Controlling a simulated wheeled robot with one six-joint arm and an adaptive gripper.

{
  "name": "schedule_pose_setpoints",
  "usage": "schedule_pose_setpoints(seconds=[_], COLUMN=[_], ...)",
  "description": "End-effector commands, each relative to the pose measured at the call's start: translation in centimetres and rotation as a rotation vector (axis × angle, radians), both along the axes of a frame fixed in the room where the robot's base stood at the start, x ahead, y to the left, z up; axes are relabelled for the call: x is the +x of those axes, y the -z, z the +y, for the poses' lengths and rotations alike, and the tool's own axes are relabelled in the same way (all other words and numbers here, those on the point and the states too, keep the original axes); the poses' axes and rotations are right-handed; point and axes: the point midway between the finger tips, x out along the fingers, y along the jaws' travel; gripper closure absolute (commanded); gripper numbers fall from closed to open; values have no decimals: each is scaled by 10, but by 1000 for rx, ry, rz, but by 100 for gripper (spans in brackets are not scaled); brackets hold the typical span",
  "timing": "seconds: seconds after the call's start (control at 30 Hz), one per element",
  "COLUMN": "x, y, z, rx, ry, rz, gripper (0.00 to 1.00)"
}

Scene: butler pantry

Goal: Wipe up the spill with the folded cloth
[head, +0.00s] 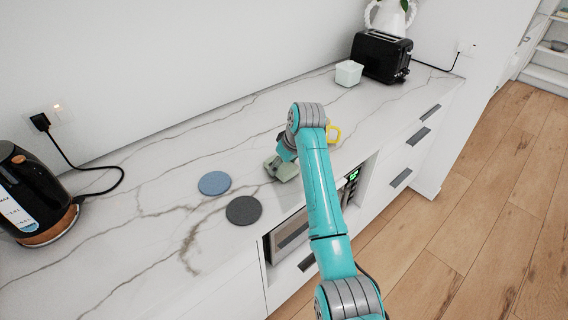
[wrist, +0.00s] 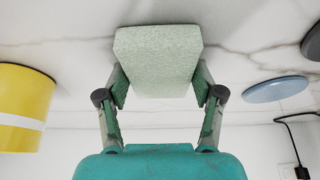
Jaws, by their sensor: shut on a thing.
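The folded cloth (wrist: 158,60) is a pale green, thick pad. My gripper (wrist: 160,88) is shut on it, with one finger on each side in the wrist view. In the head view the cloth (head: 281,170) is at or just above the counter, right of the coasters and partly hidden by my arm; I cannot tell if it touches the surface. A brownish, uneven smear (head: 188,250) lies on the counter near its front edge, left of and nearer than the cloth. It looks like the spill, though grey marble veins run close by.
A blue coaster (head: 214,183) and a dark grey coaster (head: 243,210) lie between cloth and smear. A yellow mug (head: 334,132) stands right of my gripper, partly hidden. A black kettle (head: 32,195) is at left; a white pot (head: 348,73) and black toaster (head: 381,57) are at the back.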

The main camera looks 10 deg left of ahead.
Motion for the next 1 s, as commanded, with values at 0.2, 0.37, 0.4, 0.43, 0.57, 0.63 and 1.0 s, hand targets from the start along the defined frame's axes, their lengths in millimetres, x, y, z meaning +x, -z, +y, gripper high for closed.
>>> schedule_pose_setpoints(seconds=[0.2, 0.37, 0.4, 0.43, 0.57, 0.63, 1.0], x=[1, 6, 7, 8, 13, 15, 27], y=[0, 0, 0, 0, -1, 0, 0], z=[-1, -5, -6, -6, -9, -11, -22], rx=[0, -1, -1, -1, -1, -1, -1], ry=[0, 0, 0, 0, 0, 0, 0], rz=[0, 1, 1, 1, -1, -1, 1], gripper=[67, 67, 67, 67, 67, 67, 67])
